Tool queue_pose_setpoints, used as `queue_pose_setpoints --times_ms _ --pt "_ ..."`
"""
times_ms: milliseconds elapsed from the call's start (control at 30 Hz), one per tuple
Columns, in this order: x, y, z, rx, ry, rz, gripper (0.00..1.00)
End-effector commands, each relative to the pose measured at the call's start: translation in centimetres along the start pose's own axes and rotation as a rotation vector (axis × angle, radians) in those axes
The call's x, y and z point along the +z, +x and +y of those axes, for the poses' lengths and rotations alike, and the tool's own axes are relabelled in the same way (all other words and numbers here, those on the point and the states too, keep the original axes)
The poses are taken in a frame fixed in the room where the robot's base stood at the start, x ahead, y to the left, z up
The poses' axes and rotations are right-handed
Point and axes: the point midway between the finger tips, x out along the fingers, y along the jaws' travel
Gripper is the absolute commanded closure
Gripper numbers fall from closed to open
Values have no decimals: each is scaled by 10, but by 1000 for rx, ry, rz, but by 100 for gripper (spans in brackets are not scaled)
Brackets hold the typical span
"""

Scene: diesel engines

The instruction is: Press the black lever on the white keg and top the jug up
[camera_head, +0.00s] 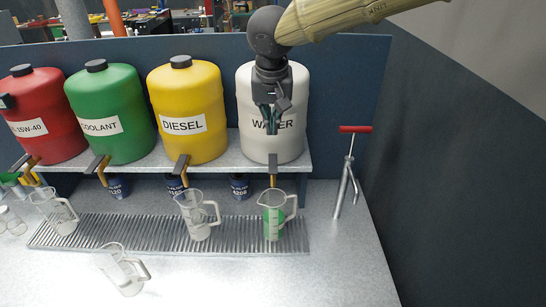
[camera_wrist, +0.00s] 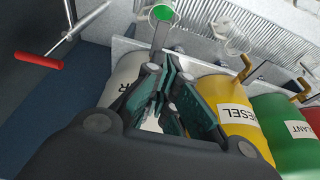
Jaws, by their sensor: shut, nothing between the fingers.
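The white keg (camera_head: 291,88), labelled WATER, stands at the right end of the shelf; part of it shows behind my fingers in the wrist view (camera_wrist: 124,72). Its black lever (camera_head: 273,163) sticks out at the keg's foot, and shows in the wrist view (camera_wrist: 161,36). A clear jug (camera_head: 274,217) with green liquid in it stands upright under this tap; its top shows in the wrist view (camera_wrist: 161,13). My gripper (camera_head: 271,130) is shut and empty, in front of the keg's label and above the lever, apart from it. The wrist view shows its fingers (camera_wrist: 160,95) close up.
Yellow (camera_head: 186,120), green (camera_head: 110,115) and red (camera_head: 45,115) kegs stand left along the shelf. Another jug (camera_head: 197,217) stands on the ribbed drip tray (camera_head: 150,233). A red-handled tool (camera_head: 354,130) stands at right. The front right counter is clear.

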Motion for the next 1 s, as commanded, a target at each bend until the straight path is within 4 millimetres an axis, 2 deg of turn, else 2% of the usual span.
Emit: queue_pose_setpoints --times_ms 267,833,1000 --pt "0 13 2 3 3 0 100" --pt "1 108 4 4 4 0 100" --pt "4 116 4 3 5 1 100"
